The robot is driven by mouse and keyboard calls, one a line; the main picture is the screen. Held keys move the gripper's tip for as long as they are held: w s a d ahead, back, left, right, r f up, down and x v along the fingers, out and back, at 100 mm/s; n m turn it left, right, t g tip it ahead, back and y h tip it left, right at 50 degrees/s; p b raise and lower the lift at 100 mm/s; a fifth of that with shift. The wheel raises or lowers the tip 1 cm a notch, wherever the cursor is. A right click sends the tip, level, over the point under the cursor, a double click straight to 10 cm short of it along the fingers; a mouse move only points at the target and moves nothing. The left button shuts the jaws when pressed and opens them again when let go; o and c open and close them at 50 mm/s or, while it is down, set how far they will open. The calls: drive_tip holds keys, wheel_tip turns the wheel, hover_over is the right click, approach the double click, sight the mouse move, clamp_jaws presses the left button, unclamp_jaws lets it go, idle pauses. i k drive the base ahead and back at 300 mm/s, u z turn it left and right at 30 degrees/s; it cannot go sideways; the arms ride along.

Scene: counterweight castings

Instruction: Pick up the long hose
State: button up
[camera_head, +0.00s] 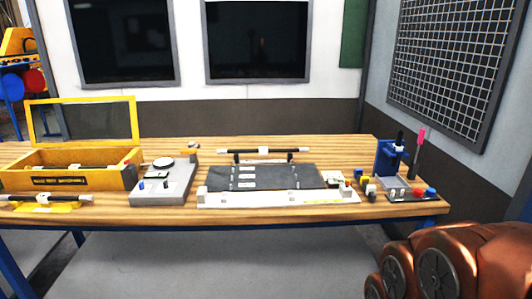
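A long black hose-like tube (280,151) with white ends and a white middle fitting rests raised on two short dark supports behind the dark mat, near the table's middle. A second black tube (75,198) with white fittings lies at the table's front left edge on a yellow piece, and its left end is close to the picture's edge. I cannot tell for sure which one is the long hose. My arm shows as copper-coloured rounded links at the lower right. My gripper is out of view.
The wooden table (340,146) holds an open yellow case (70,170), a grey device (163,184), a dark mat (275,177) on a white base and a blue stand (388,158) with small coloured parts at the right. Free wood shows along the back.

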sight(262, 151)
drive_tip(key=u, duration=0.3)
drive_tip(key=i, duration=1.65)
drive_tip(key=u, duration=0.4)
drive_tip(key=i, duration=0.45)
drive_tip(key=u, duration=0.05)
